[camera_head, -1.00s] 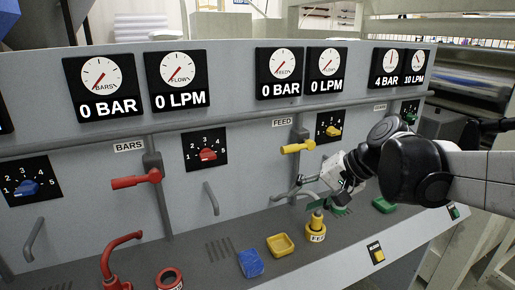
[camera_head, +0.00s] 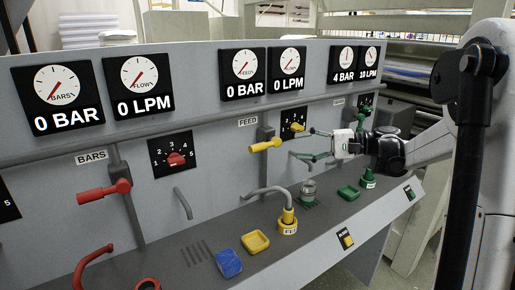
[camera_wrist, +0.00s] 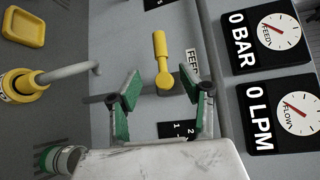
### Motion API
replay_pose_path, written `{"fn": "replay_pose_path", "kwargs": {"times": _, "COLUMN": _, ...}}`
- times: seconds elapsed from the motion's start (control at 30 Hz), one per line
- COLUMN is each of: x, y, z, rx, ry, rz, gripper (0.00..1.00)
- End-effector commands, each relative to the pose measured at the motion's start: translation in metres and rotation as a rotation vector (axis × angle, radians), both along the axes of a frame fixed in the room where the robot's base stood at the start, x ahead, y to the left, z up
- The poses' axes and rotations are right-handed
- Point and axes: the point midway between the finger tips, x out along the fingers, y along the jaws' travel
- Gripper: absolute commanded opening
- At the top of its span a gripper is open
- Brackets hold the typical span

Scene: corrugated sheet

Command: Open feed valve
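The yellow feed valve handle (camera_head: 265,145) sticks out from the panel beside the FEED label (camera_head: 247,121), pointing left in the head view. In the wrist view, the yellow handle (camera_wrist: 161,62) lies ahead, between the lines of my two fingers. My gripper (camera_head: 310,144) is to the right of the handle in the head view, fingers spread and empty. In the wrist view my gripper (camera_wrist: 162,88) shows green finger pads wide apart, with no clear contact on the valve. The feed gauges (camera_head: 243,75) read 0 BAR and 0 LPM.
A yellow spout base (camera_head: 288,222) with a grey curved pipe stands below the valve. A metal cup (camera_head: 309,190) stands on the ledge to its right. A yellow dial (camera_head: 293,127) sits behind my upper finger. A red valve handle (camera_head: 103,192) is farther left.

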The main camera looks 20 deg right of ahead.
Motion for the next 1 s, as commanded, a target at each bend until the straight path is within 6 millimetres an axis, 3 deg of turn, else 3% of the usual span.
{"fn": "replay_pose_path", "kwargs": {"times": 0.17, "x": 0.006, "y": 0.012, "z": -0.002, "rx": 0.002, "ry": -0.001, "rz": 0.002, "gripper": 0.4}}
{"fn": "replay_pose_path", "kwargs": {"times": 0.7, "x": 0.046, "y": 0.098, "z": -0.015, "rx": 0.0, "ry": -0.001, "rz": 0.002, "gripper": 0.4}}
{"fn": "replay_pose_path", "kwargs": {"times": 1.0, "x": 0.058, "y": 0.121, "z": -0.019, "rx": 0.0, "ry": 0.0, "rz": 0.0, "gripper": 0.4}}
